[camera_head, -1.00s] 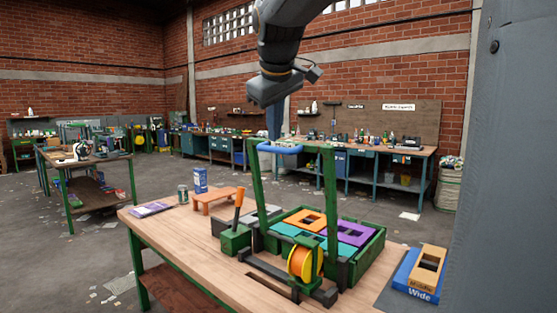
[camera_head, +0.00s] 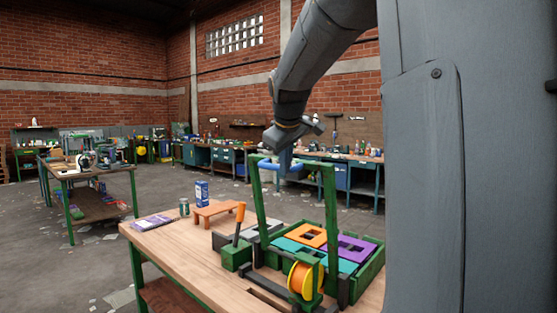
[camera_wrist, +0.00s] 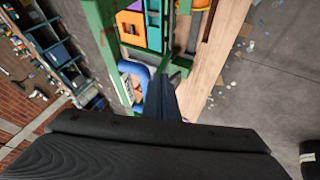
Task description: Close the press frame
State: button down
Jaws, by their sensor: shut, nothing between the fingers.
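The press frame (camera_head: 330,215) is a green frame that stands upright over the press on the wooden table, with a blue handle (camera_head: 268,164) on its top bar. The handle also shows as a curved blue loop in the wrist view (camera_wrist: 127,67). My gripper (camera_head: 285,160) is shut and empty, pointing down right at the handle. In the wrist view its dark fingers (camera_wrist: 162,98) are close beside the loop; I cannot tell whether they touch it. Below the frame, the green press tray (camera_head: 368,272) holds orange, purple and teal pieces.
An orange-handled lever (camera_head: 240,213) and a yellow-orange wheel (camera_head: 300,280) stand at the near side of the press. A small orange-brown stand (camera_head: 217,210), a blue carton (camera_head: 202,191), a can (camera_head: 184,207) and a notebook (camera_head: 152,222) occupy the table's far left. The front left tabletop is clear.

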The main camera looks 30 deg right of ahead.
jog(key=shift+w+d, duration=0.15)
jog(key=shift+d, duration=0.2)
